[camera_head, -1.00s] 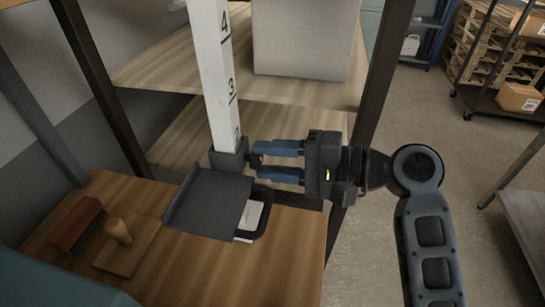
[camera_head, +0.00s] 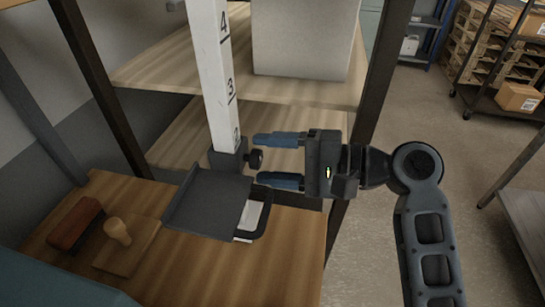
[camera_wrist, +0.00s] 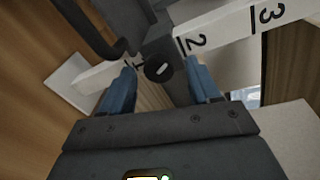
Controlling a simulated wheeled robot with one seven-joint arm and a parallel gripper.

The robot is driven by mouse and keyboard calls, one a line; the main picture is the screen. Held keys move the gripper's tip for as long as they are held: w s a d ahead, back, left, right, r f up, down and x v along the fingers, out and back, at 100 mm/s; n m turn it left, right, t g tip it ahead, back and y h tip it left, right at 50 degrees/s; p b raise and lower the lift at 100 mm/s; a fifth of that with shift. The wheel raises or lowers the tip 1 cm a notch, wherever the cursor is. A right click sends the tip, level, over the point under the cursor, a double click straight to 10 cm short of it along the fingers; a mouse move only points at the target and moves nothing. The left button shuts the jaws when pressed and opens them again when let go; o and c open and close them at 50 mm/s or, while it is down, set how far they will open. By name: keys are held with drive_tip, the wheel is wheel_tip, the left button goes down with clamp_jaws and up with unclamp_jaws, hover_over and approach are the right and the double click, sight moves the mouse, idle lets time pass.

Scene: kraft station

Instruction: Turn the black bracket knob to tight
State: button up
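The black bracket knob (camera_head: 255,160) sticks out to the right from the black bracket (camera_head: 226,160) at the foot of the white numbered post (camera_head: 212,75). In the wrist view the knob (camera_wrist: 159,67) faces me, round, with a short pale mark that lies slightly tilted across its face. My gripper (camera_head: 278,160) is open, its two blue fingers pointing left, one above and one below the knob's level. In the wrist view the fingers (camera_wrist: 160,92) stand on either side of the knob, apart from it. A dark tilted plate (camera_head: 208,203) joins the bracket's lower side.
A reddish-brown block (camera_head: 75,224) and a wooden-handled stamp (camera_head: 118,232) sit at the left of the wooden table (camera_head: 200,275). A large grey box (camera_head: 305,38) stands on the shelf behind. A dark upright (camera_head: 378,85) rises behind my gripper.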

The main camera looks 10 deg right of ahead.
drive_tip(key=b+v, duration=0.1)
drive_tip(key=v, duration=0.7)
drive_tip(key=shift+a+f+b, duration=0.1)
drive_tip(key=shift+b, duration=0.25)
